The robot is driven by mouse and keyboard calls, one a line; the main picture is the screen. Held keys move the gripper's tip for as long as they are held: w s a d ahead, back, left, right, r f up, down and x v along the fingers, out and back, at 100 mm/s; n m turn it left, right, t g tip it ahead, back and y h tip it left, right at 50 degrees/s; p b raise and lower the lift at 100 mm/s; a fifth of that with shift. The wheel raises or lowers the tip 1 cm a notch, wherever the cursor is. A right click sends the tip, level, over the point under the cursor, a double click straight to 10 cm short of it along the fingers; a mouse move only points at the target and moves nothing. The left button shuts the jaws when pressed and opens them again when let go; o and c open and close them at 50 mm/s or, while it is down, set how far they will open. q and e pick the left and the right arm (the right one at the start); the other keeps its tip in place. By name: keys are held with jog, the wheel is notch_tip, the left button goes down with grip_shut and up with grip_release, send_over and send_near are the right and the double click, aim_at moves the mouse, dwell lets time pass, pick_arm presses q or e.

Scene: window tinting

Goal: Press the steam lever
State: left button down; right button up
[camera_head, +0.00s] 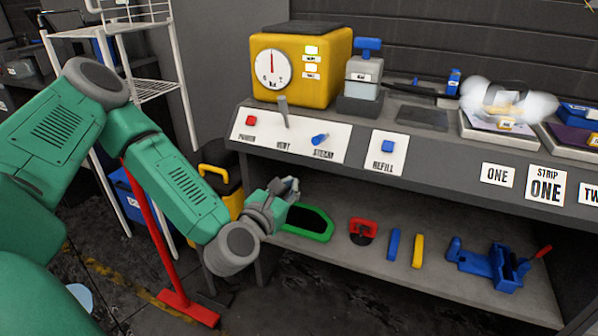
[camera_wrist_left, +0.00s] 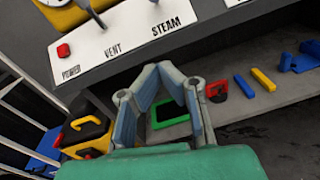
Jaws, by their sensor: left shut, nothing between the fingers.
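The steam lever (camera_head: 320,140) is a small blue handle on the white control plate, above the STEAM label, at the front of the bench. The STEAM label (camera_wrist_left: 166,26) shows near the top of the left wrist view. My left gripper (camera_head: 293,187) is below and slightly left of the lever, in front of the bench and apart from it. In the left wrist view its fingers (camera_wrist_left: 159,68) converge at the tips, shut and empty. My right gripper is in neither view.
A grey vent lever (camera_head: 283,112) and red power button (camera_head: 251,121) sit left of the steam lever. A yellow gauge box (camera_head: 318,68) stands behind. White vapour (camera_head: 535,103) hangs at the right. A green-rimmed tray (camera_head: 318,233) and several tools lie on the lower shelf (camera_head: 345,263).

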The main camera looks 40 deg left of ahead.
aim_at(321, 139)
pick_arm(q)
jog(key=shift+w+a+r, duration=0.15)
jog(key=shift+w+r, duration=0.4)
jog(key=shift+w, duration=1.1)
jog(key=shift+w+a+r, duration=0.2)
jog(key=shift+w+r, duration=0.4)
jog(key=shift+w, duration=1.05)
jog(key=shift+w+a+r, duration=0.15)
jog(key=shift+w+r, duration=0.4)
jog(key=shift+w, duration=1.1)
jog(key=shift+r, duration=0.1)
